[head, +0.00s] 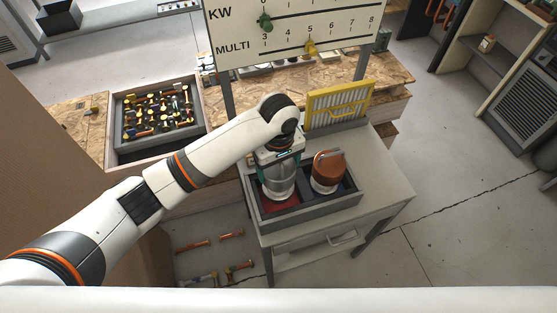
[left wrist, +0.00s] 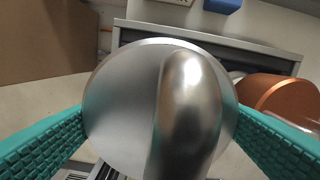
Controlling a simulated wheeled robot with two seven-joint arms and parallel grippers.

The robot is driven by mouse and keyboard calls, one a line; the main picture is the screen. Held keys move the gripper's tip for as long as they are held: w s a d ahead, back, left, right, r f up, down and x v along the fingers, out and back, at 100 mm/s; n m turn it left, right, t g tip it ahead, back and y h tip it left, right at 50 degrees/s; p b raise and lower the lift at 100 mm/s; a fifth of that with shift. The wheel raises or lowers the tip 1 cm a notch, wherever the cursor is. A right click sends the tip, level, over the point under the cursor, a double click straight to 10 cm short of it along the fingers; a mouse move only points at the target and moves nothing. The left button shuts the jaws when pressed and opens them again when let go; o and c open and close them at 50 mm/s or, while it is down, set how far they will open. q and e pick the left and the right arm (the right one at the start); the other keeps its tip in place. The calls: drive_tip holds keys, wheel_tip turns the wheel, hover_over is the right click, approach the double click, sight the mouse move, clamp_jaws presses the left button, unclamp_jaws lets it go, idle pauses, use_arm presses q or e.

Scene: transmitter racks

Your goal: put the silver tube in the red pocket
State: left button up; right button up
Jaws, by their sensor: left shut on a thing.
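The silver tube (head: 279,183) is upright over the red pocket (head: 284,205), with red showing around its lower end. I cannot tell whether its base touches the pocket floor. My left gripper (head: 280,160) is shut on the silver tube from above. In the left wrist view the tube's rounded silver top (left wrist: 160,110) fills the middle, between the two teal fingers. The red pocket is the left compartment of a grey tray (head: 310,210). My right gripper is not in view.
A copper tube (head: 327,172) stands in the dark pocket just right of the silver tube; it also shows in the left wrist view (left wrist: 283,97). A yellow-framed panel (head: 339,107) stands behind the tray. A bin of parts (head: 157,112) lies at left. The cart top (head: 385,185) is clear at right.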

use_arm(q)
drive_tip(key=shift+f+p, duration=0.4)
drive_tip(key=shift+f, duration=1.95)
drive_tip(key=shift+d, duration=0.1)
drive_tip(key=o, duration=2)
drive_tip(key=shift+f, duration=0.25)
drive_tip(key=shift+s, duration=0.1)
drive_tip(key=shift+r, duration=0.1)
wheel_tip(320, 180, up, 11)
drive_tip(key=b, duration=0.2)
drive_tip(key=shift+b, duration=0.3)
drive_tip(key=shift+r, duration=0.6)
